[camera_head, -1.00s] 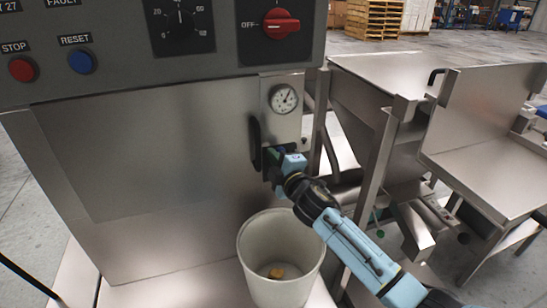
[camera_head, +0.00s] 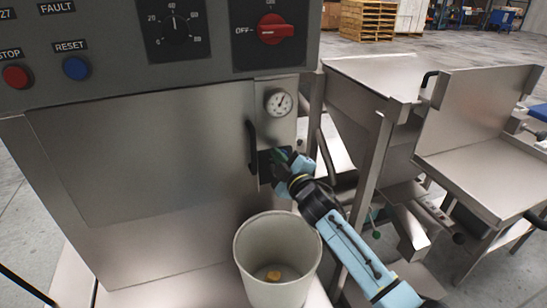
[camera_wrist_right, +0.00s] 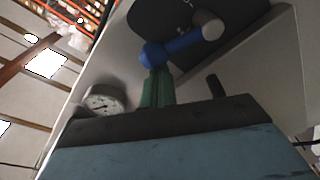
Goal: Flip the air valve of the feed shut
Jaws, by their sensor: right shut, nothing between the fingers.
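The air valve's blue lever (camera_wrist_right: 180,45) shows in the right wrist view, with a round blue hub at its left end and a grey knob at its right end. It sits in front of a dark plate. My right gripper (camera_wrist_right: 156,78) is shut, with its green fingers together and empty, just below the hub. Whether they touch it I cannot tell. In the head view my right gripper (camera_head: 277,157) is at the steel panel below the pressure gauge (camera_head: 279,102), and I cannot make out the lever there. My left gripper is not in view.
A black handle (camera_head: 252,147) stands on the panel just left of my right gripper. A pale bucket (camera_head: 246,268) with something yellow inside stands below. The control box (camera_head: 110,75) with its red OFF knob (camera_head: 272,29) is above. Steel chutes (camera_head: 370,75) stand at right.

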